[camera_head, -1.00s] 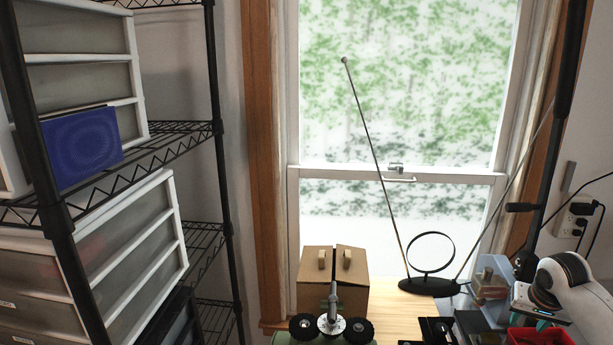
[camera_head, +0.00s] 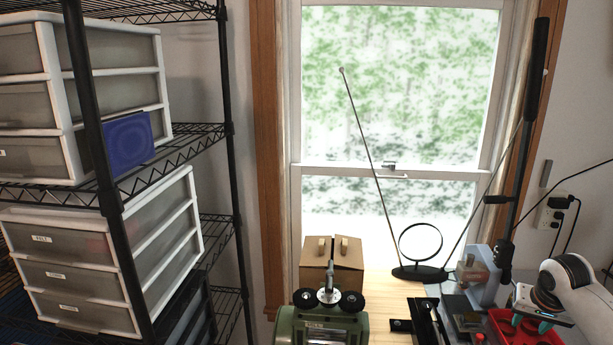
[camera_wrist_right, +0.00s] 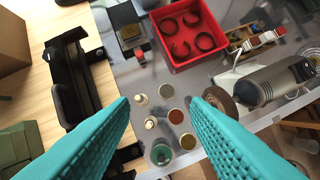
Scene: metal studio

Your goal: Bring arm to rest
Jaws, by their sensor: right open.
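My right arm (camera_head: 572,280), white with a dark band, comes in at the right edge of the head view. My right gripper (camera_head: 541,318) is partly cut off from clear sight there, with teal fingers pointing down over the bench. In the right wrist view the two teal ridged fingers of my right gripper (camera_wrist_right: 162,112) are spread wide apart with nothing held between them. Below the fingers lie several small jars and bottles, apart from the fingertips as far as I can tell. My left arm and gripper do not show.
A red tray (camera_wrist_right: 190,52) with black rings sits near the right gripper. A green machine (camera_head: 318,328), a cardboard box (camera_head: 330,262) and an antenna (camera_head: 420,273) stand by the window. A black wire shelf (camera_head: 232,160) with drawer units fills the left.

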